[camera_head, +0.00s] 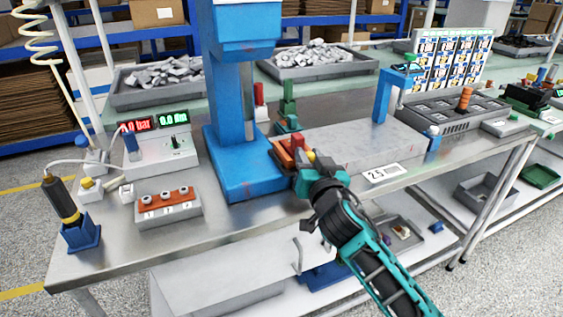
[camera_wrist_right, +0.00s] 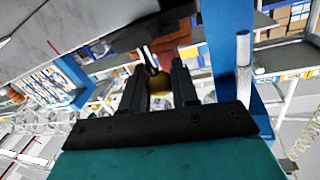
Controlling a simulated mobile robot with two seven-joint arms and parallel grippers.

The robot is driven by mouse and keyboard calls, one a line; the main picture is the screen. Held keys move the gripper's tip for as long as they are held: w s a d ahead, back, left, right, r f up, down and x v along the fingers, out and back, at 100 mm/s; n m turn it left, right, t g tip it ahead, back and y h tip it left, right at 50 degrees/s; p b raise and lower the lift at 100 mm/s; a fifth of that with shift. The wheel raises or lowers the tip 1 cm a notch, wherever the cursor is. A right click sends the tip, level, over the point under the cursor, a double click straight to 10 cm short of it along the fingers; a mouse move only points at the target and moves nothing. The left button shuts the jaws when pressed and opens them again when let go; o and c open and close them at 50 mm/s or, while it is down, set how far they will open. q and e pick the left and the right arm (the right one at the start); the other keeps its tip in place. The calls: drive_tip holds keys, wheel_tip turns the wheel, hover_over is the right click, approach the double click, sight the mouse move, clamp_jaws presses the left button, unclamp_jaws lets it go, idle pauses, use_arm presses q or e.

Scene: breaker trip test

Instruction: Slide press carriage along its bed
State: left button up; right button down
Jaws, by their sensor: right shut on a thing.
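The press carriage (camera_head: 285,152) is an orange-red block at the foot of the blue press (camera_head: 240,110). It sits at the left end of the long grey bed (camera_head: 365,143). My right gripper (camera_head: 308,164) reaches in from the lower right and is shut at the carriage's near side, by a small yellow knob (camera_head: 311,156). In the right wrist view the yellow knob (camera_wrist_right: 160,86) shows between the two dark fingers, with the red carriage (camera_wrist_right: 178,45) behind it. The gripper hides part of the carriage. My left gripper is not in view.
A small display (camera_head: 384,172) reading about 25 is on the bed's front. A blue post (camera_head: 384,95) stands at the bed's right end. A three-button box (camera_head: 167,206) and a screwdriver in a blue holder (camera_head: 80,232) stand at left. Grey part trays (camera_head: 155,92) line the back.

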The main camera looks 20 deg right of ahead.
drive_tip(key=d+p, duration=0.2)
drive_tip(key=d, duration=1)
drive_tip(key=shift+w+r, duration=0.15)
drive_tip(key=shift+w, duration=0.1)
drive_tip(key=c, duration=0.9)
unclamp_jaws()
drive_tip(key=shift+s, duration=0.1)
drive_tip(key=s+a, duration=0.2)
drive_tip(key=s, duration=1)
drive_tip(key=shift+s, duration=0.3)
